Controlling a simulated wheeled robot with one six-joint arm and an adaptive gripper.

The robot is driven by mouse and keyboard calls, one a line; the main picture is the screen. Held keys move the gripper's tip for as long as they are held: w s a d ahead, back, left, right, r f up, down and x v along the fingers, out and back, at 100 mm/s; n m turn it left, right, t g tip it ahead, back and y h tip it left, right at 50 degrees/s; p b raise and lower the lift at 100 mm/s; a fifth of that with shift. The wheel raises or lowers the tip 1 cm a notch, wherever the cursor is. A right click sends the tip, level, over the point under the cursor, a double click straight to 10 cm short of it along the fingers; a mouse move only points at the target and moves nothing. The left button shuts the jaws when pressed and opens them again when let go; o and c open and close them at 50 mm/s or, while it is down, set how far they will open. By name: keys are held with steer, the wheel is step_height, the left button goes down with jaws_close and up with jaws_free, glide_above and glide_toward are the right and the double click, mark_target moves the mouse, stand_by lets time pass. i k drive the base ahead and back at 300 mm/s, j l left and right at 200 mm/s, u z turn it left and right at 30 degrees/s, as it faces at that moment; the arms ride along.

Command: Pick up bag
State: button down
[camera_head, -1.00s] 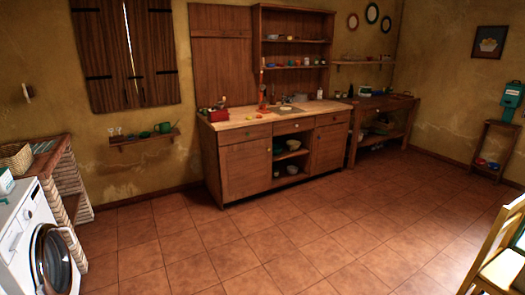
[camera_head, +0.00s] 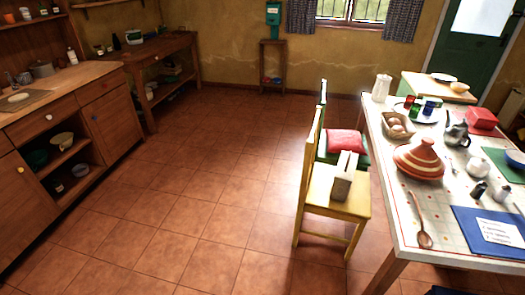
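A small beige, bag-like item (camera_head: 342,182) stands upright on the seat of the yellow wooden chair (camera_head: 322,192), right of the middle of the view. It looks like a paper bag with a pale top, but it is small in the picture. Nothing touches it from above, and the chair back rises on its left. My gripper is not in view.
A dining table (camera_head: 408,228) with a red-striped tagine (camera_head: 420,160), teapots and dishes stands right of the chair. A second chair with a red cushion (camera_head: 345,143) is behind it. Wooden counters (camera_head: 100,110) line the left. The tiled floor (camera_head: 200,200) between is clear.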

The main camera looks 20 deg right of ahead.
mark_target(343, 176)
steer(key=i+j+z, duration=0.15)
steer(key=z, duration=0.2)
steer(key=i+j+z, duration=0.15)
steer(key=z, duration=0.2)
steer(key=i+j+z, duration=0.3)
steer(key=k+z, duration=0.1)
steer(key=z, duration=0.5)
steer(key=i+j+z, duration=0.15)
steer(key=z, duration=0.15)
steer(key=j+z, duration=0.3)
steer(key=i+j, duration=0.1)
steer(key=j, duration=0.35)
steer(key=i+j, duration=0.15)
steer(key=j, duration=0.3)
steer(key=i+j, duration=0.1)
steer(key=j, duration=0.4)
steer(key=i+j, duration=0.1)
steer(key=j, duration=0.35)
steer(key=i+j, duration=0.1)
steer(key=j, duration=0.35)
steer(key=i+j, duration=0.15)
steer(key=j, duration=0.3)
steer(key=i+j, duration=0.1)
steer(key=j, duration=0.4)
